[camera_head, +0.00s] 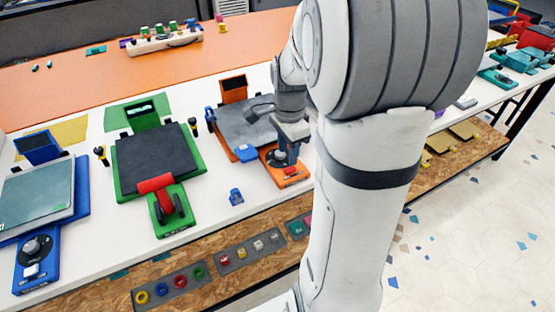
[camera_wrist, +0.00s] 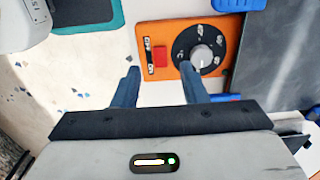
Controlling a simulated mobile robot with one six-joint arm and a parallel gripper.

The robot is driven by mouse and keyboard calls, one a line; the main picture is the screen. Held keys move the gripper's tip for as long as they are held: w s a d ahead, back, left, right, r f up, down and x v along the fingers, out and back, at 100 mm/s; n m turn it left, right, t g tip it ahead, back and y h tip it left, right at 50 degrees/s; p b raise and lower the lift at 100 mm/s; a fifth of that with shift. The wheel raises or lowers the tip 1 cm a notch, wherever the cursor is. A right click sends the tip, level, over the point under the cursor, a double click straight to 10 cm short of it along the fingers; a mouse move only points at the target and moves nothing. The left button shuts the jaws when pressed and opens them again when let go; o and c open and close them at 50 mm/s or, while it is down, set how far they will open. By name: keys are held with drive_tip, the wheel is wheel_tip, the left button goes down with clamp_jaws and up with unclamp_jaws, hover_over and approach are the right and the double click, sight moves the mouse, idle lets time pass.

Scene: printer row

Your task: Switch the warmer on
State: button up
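The orange control panel (camera_head: 292,178) of a grey flat-plate unit, seemingly the warmer, lies below my gripper (camera_head: 287,150) in the head view. In the wrist view the orange panel (camera_wrist: 145,30) carries a small red switch (camera_wrist: 160,57) and a black dial with a grey knob (camera_wrist: 201,56).
A green-framed press with a red handle (camera_head: 155,186) and a blue unit with its own dial (camera_head: 36,262) stand to the left. A small blue object (camera_head: 236,196) lies near the table's front edge. My arm hides the table's right middle.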

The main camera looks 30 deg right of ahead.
sight(287, 171)
wheel_tip(287, 171, down, 5)
drive_tip(key=shift+f+b, duration=0.2)
drive_tip(key=shift+b, duration=0.1)
